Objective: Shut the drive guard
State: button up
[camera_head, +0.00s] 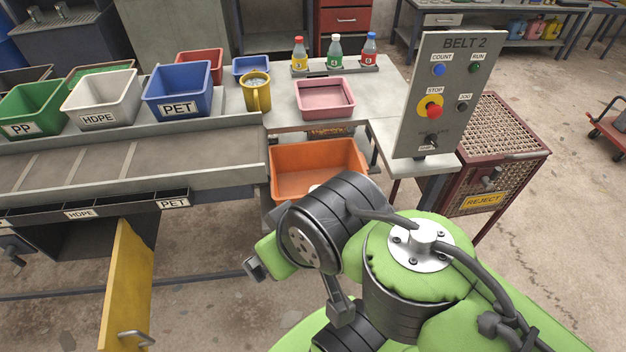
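The drive guard looks to be the yellow panel (128,285) at the lower left. It stands swung out toward me from the dark housing (85,243) below the belt, so it is open. A metal handle (136,338) sits near its bottom free edge. My gripper (255,268) is to the right of the panel, apart from it, near the picture's lower middle. My green and black arm partly hides the gripper, and I cannot tell whether its fingers are apart.
The grey belt (140,162) and the bin row lie above the housing. An orange bin (318,165) stands beyond my arm. The BELT 2 control panel (445,95) and the red mesh reject cage (500,150) are at right. Floor between the panel and my gripper is clear.

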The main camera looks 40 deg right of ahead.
aim_at(124, 327)
jog(key=i+j, duration=0.1)
jog(key=j, duration=0.5)
jog(key=j+u, duration=0.1)
jog(key=j, duration=0.45)
jog(key=i+j, duration=0.15)
jog(key=j, duration=0.4)
